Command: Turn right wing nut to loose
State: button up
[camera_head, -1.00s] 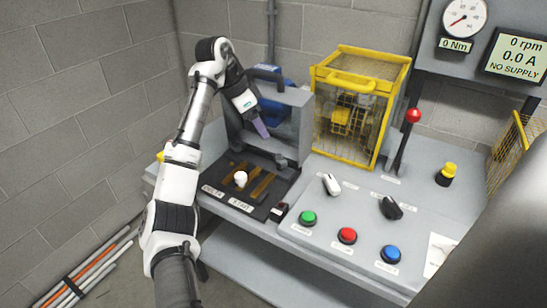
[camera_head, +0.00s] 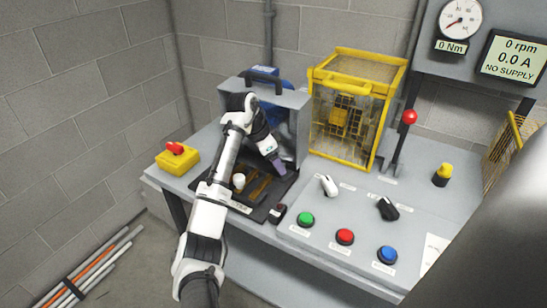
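My gripper (camera_head: 281,169), with purplish fingers, points down over the right rear part of a black tray (camera_head: 262,213) on the bench. Its fingers are too small to show whether they are open or shut. Brass-coloured bars (camera_head: 259,187) lie in the tray, below and left of the fingers. A white rounded piece (camera_head: 239,181) stands at the tray's left, beside my arm. I cannot make out the right wing nut; it is too small or hidden near my gripper.
A grey housing (camera_head: 292,108) with a handle stands behind the tray. A yellow mesh cage (camera_head: 357,105) is to its right. A red-knobbed lever (camera_head: 408,118), switches and coloured buttons (camera_head: 345,237) occupy the right bench. A yellow box (camera_head: 178,160) with a red knob sits left.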

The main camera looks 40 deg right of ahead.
jog(key=shift+f, duration=0.1)
jog(key=c, duration=1)
jog(key=shift+o, duration=0.2)
jog(key=shift+n, duration=0.3)
jog(key=n+t+p, duration=0.1)
jog(key=n+p, duration=0.2)
jog(key=n, duration=0.1)
jog(key=shift+s+t+p, duration=0.35)
jog(key=shift+t+p, duration=0.05)
jog(key=shift+s+n+t+p, duration=0.15)
jog(key=shift+n+t+p, duration=0.35)
jog(key=shift+n+p, duration=0.7)
jog(key=shift+n, duration=0.3)
jog(key=o, duration=1)
jog(key=shift+c, duration=0.2)
